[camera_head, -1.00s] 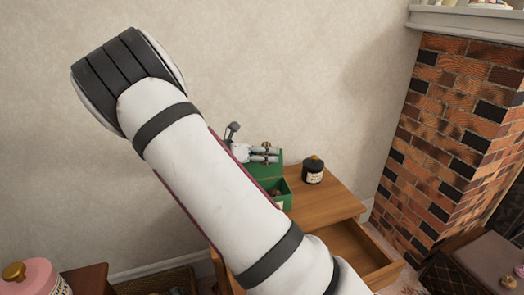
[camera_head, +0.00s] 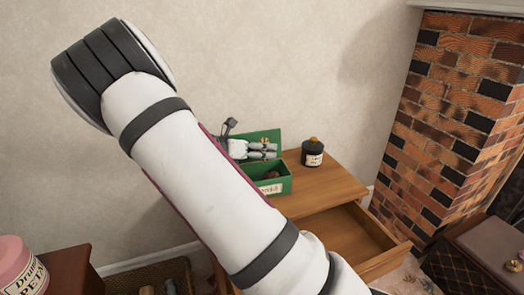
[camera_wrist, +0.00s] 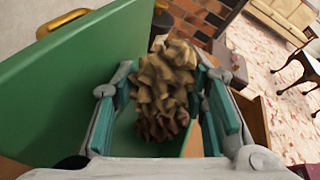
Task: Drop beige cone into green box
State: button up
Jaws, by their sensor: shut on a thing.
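The green box (camera_head: 272,189) stands on a wooden cabinet with its lid (camera_head: 264,138) raised at the back. Some brown content (camera_head: 272,175) shows inside it. My gripper (camera_head: 275,150) is over the box, in front of the lid. In the wrist view the beige cone (camera_wrist: 165,78) sits between the two teal-padded fingers, and my gripper (camera_wrist: 168,98) is shut on it. The lid (camera_wrist: 75,85) fills the left of that view, close to the finger. A darker brown patch shows below the cone; I cannot tell whether it is a separate thing. My arm hides the box's left part.
A black labelled jar (camera_head: 313,153) stands right of the box on the wooden cabinet (camera_head: 318,192), whose drawer (camera_head: 365,243) is open. A brick fireplace (camera_head: 455,120) is at the right. A pink jar (camera_head: 22,265) stands at the lower left. The cabinet top near the jar is clear.

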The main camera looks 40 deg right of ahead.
jog(key=o, duration=1)
jog(key=shift+a, duration=0.15)
jog(key=v, duration=1.1)
jog(key=shift+w+a+r, duration=0.1)
jog(key=shift+a+r, duration=0.1)
jog(key=shift+a, duration=0.15)
